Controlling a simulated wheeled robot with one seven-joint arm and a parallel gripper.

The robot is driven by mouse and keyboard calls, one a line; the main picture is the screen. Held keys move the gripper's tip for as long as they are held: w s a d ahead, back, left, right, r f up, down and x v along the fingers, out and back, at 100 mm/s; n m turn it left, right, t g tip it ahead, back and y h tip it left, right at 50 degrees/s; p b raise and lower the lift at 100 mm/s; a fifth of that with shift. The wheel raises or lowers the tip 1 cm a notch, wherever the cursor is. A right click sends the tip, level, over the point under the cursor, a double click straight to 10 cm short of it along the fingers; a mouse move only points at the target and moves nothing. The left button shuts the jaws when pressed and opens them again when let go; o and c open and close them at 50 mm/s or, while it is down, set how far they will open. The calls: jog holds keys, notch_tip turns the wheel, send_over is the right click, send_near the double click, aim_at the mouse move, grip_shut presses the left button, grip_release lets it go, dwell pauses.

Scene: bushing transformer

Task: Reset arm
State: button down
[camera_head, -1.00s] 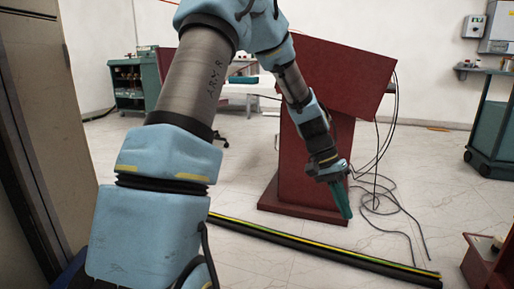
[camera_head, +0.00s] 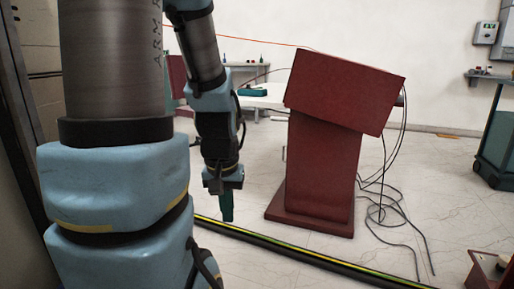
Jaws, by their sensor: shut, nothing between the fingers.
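My gripper (camera_head: 227,208) hangs from my blue and grey arm, left of the middle in the head view. Its green fingers point down at the floor and are shut with nothing between them. It is apart from the red pedestal (camera_head: 322,170), which stands to its right. The gripper's fingertips show near the left end of the black and yellow floor strip. My own large arm links cover much of the left side.
Loose black cables (camera_head: 385,205) lie on the floor right of the pedestal. The black and yellow strip (camera_head: 320,262) crosses the floor in front. A green cabinet (camera_head: 497,140) stands at the right. A red box (camera_head: 489,270) is at the lower right. A bench is behind.

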notch_tip(320, 180, up, 31)
jog(key=p, duration=2.9)
